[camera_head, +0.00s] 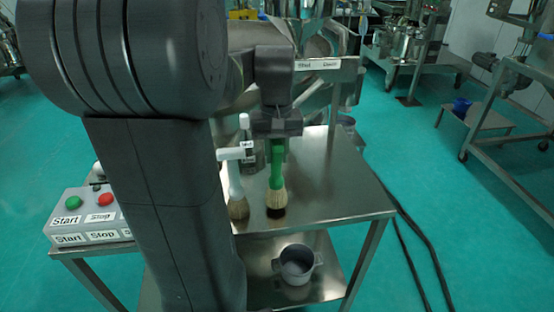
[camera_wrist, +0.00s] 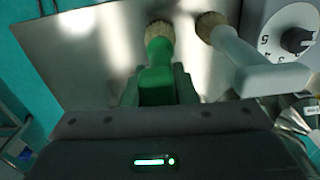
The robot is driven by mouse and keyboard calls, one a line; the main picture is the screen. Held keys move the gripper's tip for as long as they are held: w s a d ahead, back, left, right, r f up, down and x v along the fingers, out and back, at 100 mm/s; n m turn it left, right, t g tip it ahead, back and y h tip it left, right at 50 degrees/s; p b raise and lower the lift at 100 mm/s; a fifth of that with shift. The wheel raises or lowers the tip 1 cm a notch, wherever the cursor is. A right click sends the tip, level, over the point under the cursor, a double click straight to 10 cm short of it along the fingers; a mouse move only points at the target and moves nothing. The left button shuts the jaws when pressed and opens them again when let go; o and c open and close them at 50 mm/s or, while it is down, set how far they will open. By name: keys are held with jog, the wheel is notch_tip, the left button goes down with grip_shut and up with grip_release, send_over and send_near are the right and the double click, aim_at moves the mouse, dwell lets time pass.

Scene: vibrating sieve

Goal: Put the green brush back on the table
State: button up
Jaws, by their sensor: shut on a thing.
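The green brush (camera_head: 277,172) has a green handle and pale bristles with a dark tip. My gripper (camera_head: 277,138) is shut on its handle from above, and the brush hangs upright with bristles down over the metal table (camera_head: 335,190). The bristle end is at or just above the tabletop; I cannot tell whether it touches. In the wrist view the green brush (camera_wrist: 158,65) sits between the two fingers (camera_wrist: 157,88). A white brush (camera_head: 234,180) stands bristles down just left of it.
The white brush's handle (camera_wrist: 250,70) is close on the right in the wrist view, beside a dial (camera_wrist: 297,38). A control box (camera_head: 85,215) with Start and Stop buttons is at the left. A grey pot (camera_head: 296,265) sits on the lower shelf. The tabletop's right side is clear.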

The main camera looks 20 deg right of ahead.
jog(key=shift+f, duration=1)
jog(key=shift+f, duration=0.15)
jog(key=o, duration=1)
notch_tip(320, 180, up, 12)
jog(key=shift+r, duration=0.2)
